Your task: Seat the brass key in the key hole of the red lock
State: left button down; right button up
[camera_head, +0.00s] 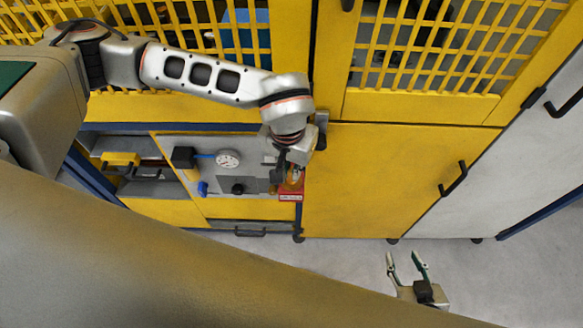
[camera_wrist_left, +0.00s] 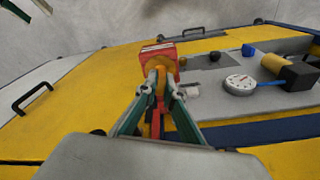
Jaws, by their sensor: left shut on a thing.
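The red lock (camera_head: 290,197) stands at the right end of the grey work surface, by the yellow cabinet door. In the left wrist view, the red lock (camera_wrist_left: 159,49) is straight ahead of my fingers, with an orange-yellow face towards me. My left gripper (camera_head: 291,179) is right at the lock, and its fingers (camera_wrist_left: 162,88) are shut on the brass key (camera_wrist_left: 160,80). Only a small part of the key shows between the fingers. I cannot tell how far its tip is in the key hole. My right gripper (camera_head: 406,265) is open and empty, low over the floor.
Left of the lock on the grey surface are a white dial gauge (camera_head: 228,160), a dark block (camera_head: 183,157) and a blue knob (camera_head: 202,188). A yellow-handled item (camera_head: 121,159) lies further left. Yellow lattice doors (camera_head: 425,45) are behind; the floor (camera_head: 345,262) in front is clear.

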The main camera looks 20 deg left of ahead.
aim_at(289, 186)
pick_arm(q)
jog(key=shift+f, duration=0.1)
jog(key=c, duration=2.2)
grip_release()
jog(key=shift+o, duration=0.2)
jog(key=shift+r, duration=0.2)
notch_tip(289, 186, up, 12)
jog(key=s+b, duration=0.1)
jog(key=shift+s+b, duration=0.25)
jog(key=shift+b, duration=0.05)
jog(key=shift+f, duration=0.15)
